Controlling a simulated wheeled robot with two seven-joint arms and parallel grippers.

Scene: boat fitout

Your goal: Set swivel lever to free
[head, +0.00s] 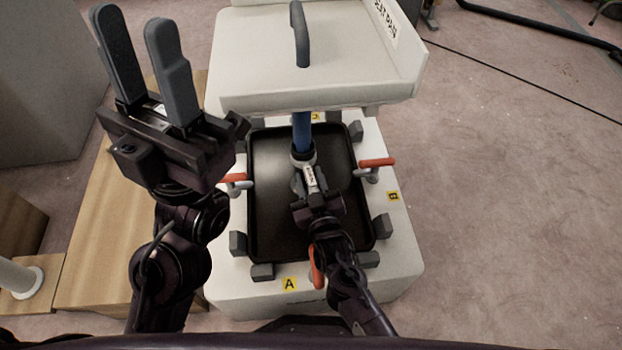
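A pale seat pan (290,80), with a "SEAT PAN" label at its right, stands above a white base on a blue post (301,132). A dark collar (302,157) circles the post's lower end, with a small white labelled piece (310,179) just in front of it. I cannot read its text or make out the swivel lever clearly. My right gripper (311,195) is at this labelled piece, pointing away from me; its fingers are mostly hidden. My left gripper (138,50) is raised at the left, fingers apart and empty, far from the post.
The white base (395,260) holds a black tray (270,215) ringed by grey blocks. Red-handled clamps sit at left (232,177), right (377,162) and front (317,268), near yellow letter tags. A wooden platform (105,215) is at left.

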